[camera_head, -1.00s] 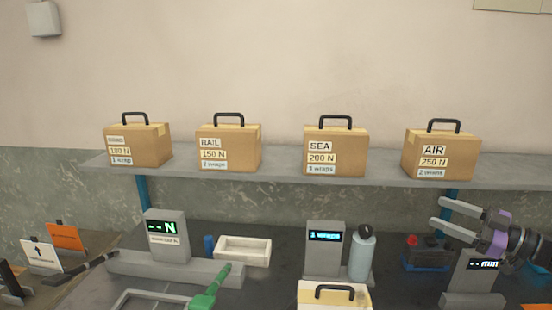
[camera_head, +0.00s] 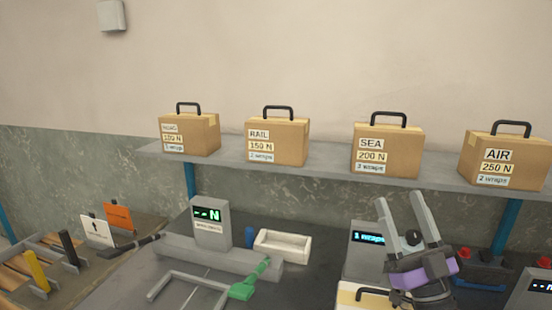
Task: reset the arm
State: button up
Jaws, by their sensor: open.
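My gripper (camera_head: 406,210) is at the lower right, with its two grey fingers pointing up and spread apart.
A shelf (camera_head: 335,158) holds handled cartons labelled RAIL (camera_head: 278,140), SEA (camera_head: 387,150) and AIR (camera_head: 503,160), plus one at left (camera_head: 189,135). On the bench are a force display (camera_head: 210,222), white tray (camera_head: 283,244) and green-handled tool (camera_head: 248,283). Orange and white signs stand at left.

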jog(key=s+a+f+m+g+h+b, duration=0.1)
jog(key=s+f+g+h, duration=0.1)
jog(key=s+f, duration=0.8)
jog(key=s+a+f+m+g+h+b, duration=0.1)
jog(key=s+f+g+h, duration=0.2)
jog(key=s+f, duration=0.6)
jog(key=s+a+f+m+g+h+b, duration=0.1)
jog(key=s+f+g, duration=0.5)
jog(key=s, duration=1.9)
notch_tip(320, 180, down, 5)
jog(key=shift+a+r+m+h+b, duration=0.2)
jog(key=shift+m+h+b, duration=0.35)
jog(key=shift+h, duration=0.45)
